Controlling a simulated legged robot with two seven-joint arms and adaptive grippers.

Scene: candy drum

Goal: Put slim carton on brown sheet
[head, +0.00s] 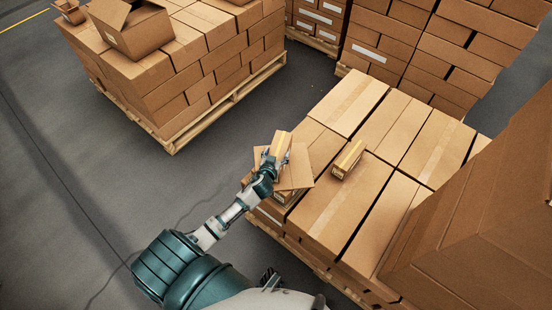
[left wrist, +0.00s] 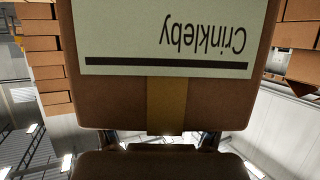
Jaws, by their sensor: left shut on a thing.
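My left gripper (head: 268,168) is shut on a slim carton (head: 282,145), tan with a lighter strip along its top. In the left wrist view the carton (left wrist: 165,100) fills the middle, with a pale label reading "Crinkleby" upside down and a brown tape strip. The brown sheet (head: 301,172) lies on the near left corner of the carton stack, partly hidden by the gripper and the held carton. The held carton is over the sheet in the head view; I cannot tell whether it touches it. My right gripper is not in view.
Another small carton (head: 347,159) lies on the stack (head: 340,200), right of the sheet. A large box wall (head: 480,220) rises at the right. A loaded pallet (head: 190,70) with an open box (head: 130,27) stands at the back left. Clear floor (head: 90,170) lies left.

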